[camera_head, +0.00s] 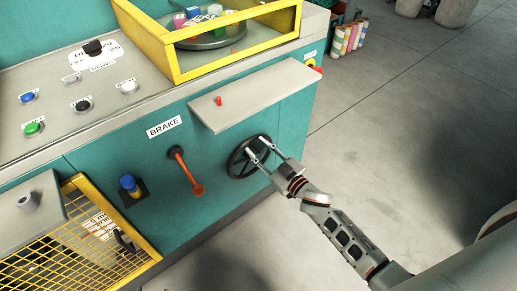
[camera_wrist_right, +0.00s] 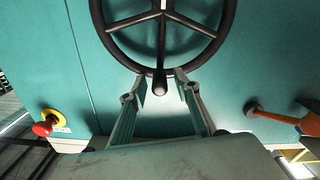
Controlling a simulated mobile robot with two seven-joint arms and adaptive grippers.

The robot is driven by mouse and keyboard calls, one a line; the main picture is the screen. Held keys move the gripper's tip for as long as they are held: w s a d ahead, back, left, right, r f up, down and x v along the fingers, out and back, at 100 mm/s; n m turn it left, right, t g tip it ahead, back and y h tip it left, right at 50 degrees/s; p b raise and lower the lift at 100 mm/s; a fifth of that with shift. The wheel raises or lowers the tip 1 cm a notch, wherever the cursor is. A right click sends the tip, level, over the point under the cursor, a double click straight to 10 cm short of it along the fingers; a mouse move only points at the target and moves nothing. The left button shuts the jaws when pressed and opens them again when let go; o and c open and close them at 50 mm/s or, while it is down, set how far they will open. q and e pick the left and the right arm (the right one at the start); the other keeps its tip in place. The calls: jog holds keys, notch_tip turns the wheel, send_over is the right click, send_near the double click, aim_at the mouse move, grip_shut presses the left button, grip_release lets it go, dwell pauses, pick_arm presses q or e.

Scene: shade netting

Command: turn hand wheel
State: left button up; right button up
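The black hand wheel (camera_head: 232,164) is mounted on the teal front of the machine, below a grey shelf. In the right wrist view the wheel (camera_wrist_right: 161,40) fills the top, with spokes and a knob (camera_wrist_right: 160,84) at the near rim. My right gripper (camera_head: 257,149) is at the wheel's right side in the head view. Its two fingers are apart, one on each side of the knob in the wrist view (camera_wrist_right: 161,90), with visible gaps to it. My left gripper is in neither view.
An orange brake lever (camera_head: 186,170) sticks out left of the wheel. The grey shelf (camera_head: 256,95) juts out above it. A red emergency button (camera_wrist_right: 42,128) is on the machine in the wrist view. A yellow mesh guard (camera_head: 95,240) stands lower left. The floor at right is open.

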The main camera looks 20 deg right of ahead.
grip_shut()
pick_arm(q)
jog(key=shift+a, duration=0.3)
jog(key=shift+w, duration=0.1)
